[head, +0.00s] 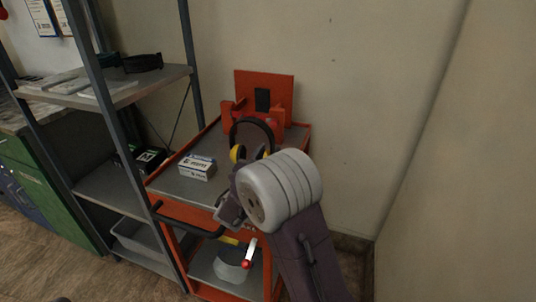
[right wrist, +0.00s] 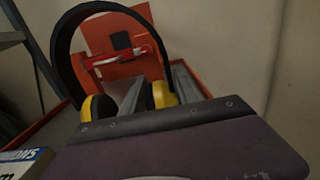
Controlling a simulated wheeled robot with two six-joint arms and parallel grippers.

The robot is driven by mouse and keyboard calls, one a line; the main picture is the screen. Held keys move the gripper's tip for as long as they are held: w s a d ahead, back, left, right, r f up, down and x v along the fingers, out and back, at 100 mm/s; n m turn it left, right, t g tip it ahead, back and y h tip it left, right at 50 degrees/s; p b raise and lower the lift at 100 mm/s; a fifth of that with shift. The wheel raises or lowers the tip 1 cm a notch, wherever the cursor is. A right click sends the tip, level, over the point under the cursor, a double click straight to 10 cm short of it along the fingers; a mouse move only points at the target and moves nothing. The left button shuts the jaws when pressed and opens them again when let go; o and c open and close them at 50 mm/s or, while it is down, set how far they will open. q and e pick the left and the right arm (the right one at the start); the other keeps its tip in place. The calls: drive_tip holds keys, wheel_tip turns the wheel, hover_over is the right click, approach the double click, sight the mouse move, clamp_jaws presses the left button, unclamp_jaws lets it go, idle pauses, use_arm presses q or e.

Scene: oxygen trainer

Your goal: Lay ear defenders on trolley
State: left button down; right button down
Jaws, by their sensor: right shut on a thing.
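The ear defenders (head: 251,124) have a black headband and yellow cups. My right gripper (head: 256,155) is shut on them and holds them over the back part of the trolley's top. In the right wrist view the headband (right wrist: 62,48) arches upright, and the fingers (right wrist: 158,92) are around the right-hand cup. The left-hand cup (right wrist: 97,107) hangs free. The trolley (head: 176,184) is orange with a grey top shelf. My right wrist hides the front right of that shelf. I cannot tell whether the cups touch it. My left gripper is not in view.
A white box (head: 197,167) lies on the trolley's left side; its corner shows in the right wrist view (right wrist: 24,163). An orange upright panel (head: 264,83) stands at the trolley's back. A grey shelf rack (head: 135,92) stands close on the left, and walls are behind and right.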

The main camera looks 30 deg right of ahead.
drive_tip(key=c, duration=0.9)
unclamp_jaws()
drive_tip(key=shift+r, duration=0.1)
drive_tip(key=p+v, duration=0.2)
drive_tip(key=v, duration=0.9)
drive_tip(key=shift+w+a, duration=0.1)
drive_tip(key=shift+s+a, duration=0.35)
drive_tip(key=shift+s, duration=0.05)
